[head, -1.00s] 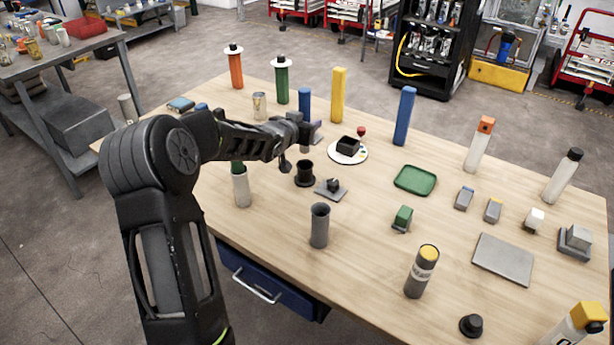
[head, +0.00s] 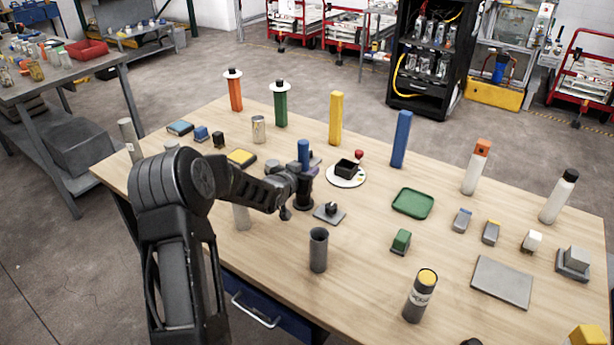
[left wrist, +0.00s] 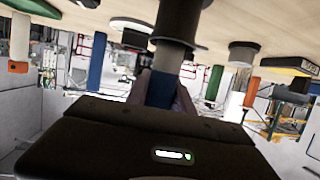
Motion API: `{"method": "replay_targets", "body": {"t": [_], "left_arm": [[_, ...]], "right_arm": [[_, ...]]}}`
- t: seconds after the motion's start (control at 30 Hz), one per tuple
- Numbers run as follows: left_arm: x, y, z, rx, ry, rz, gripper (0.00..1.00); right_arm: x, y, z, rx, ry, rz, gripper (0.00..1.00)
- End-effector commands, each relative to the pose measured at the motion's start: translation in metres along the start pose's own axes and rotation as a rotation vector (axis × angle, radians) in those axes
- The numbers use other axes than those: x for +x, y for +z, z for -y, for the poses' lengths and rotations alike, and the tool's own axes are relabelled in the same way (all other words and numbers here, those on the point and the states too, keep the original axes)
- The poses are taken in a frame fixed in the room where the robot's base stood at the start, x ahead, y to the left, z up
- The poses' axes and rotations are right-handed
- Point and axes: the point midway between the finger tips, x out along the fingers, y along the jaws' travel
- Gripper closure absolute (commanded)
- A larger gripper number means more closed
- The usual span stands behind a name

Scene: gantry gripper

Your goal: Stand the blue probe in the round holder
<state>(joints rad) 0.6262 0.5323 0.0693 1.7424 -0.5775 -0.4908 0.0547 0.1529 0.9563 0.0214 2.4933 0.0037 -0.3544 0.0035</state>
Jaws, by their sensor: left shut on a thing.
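The blue probe (head: 303,152) is upright, with a blue upper part and a grey lower part. My left gripper (head: 303,173) is shut on it. In the left wrist view, which is upside down, the fingers (left wrist: 163,94) clasp the blue part (left wrist: 160,90). The black round holder (head: 304,197) stands on the table directly below the gripper, partly hidden by it. In the left wrist view the probe's grey end meets the holder's dark rim (left wrist: 172,42), in line with it. I cannot tell how deep it sits inside. My right gripper is not in view.
A grey block with a black knob (head: 329,213) and an open grey cylinder (head: 318,250) stand near the holder. A white disc (head: 346,180) with a black box lies behind right. Tall yellow (head: 336,118) and blue (head: 401,139) posts stand farther back. A green tray (head: 413,203) lies right.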

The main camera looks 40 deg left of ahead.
Motion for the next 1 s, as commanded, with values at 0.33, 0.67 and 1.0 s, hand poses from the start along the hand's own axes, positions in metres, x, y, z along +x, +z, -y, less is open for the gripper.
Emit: {"method": "replay_targets", "body": {"t": [0.33, 0.67, 1.0], "left_arm": [[0.008, 0.020, 0.000, 0.001, 0.000, -0.002, 1.00], [0.008, 0.023, 0.000, 0.000, 0.000, 0.000, 0.64], [0.008, 0.023, 0.000, 0.000, 0.000, 0.000, 0.50]], "right_arm": [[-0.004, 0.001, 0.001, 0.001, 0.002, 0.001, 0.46], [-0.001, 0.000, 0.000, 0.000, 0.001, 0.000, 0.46], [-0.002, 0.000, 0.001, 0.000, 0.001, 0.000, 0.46]]}}
